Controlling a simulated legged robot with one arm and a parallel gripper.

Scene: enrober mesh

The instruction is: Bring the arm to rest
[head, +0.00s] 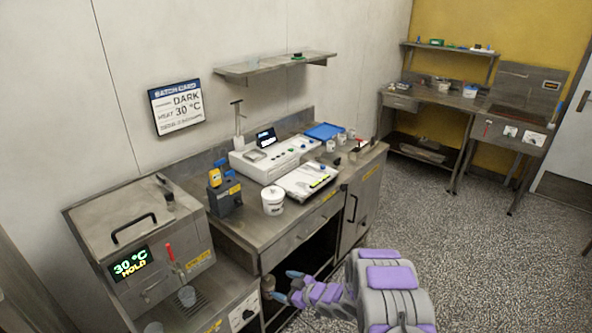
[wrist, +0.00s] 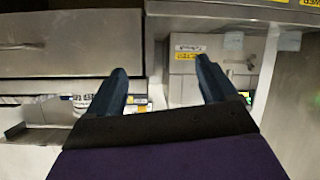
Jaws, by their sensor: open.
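My arm (head: 385,290) reaches in from the lower right of the head view, with purple and grey links. My gripper (head: 286,286) is low in front of the steel workbench, beside its open lower bay, below the counter top. In the wrist view its two dark blue fingers (wrist: 162,75) are spread apart with nothing between them. The gap faces grey metal fronts and a box with a yellow label (wrist: 188,52). Whether a finger touches the bench cannot be told.
The workbench (head: 240,236) carries a white lidded tub (head: 272,200), a white machine (head: 275,157) and a blue tray (head: 325,131). A steel dispenser (head: 150,250) reading 30 °C HOLD stands at left. Speckled floor (head: 480,255) is clear at right. A second bench (head: 440,97) stands far back.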

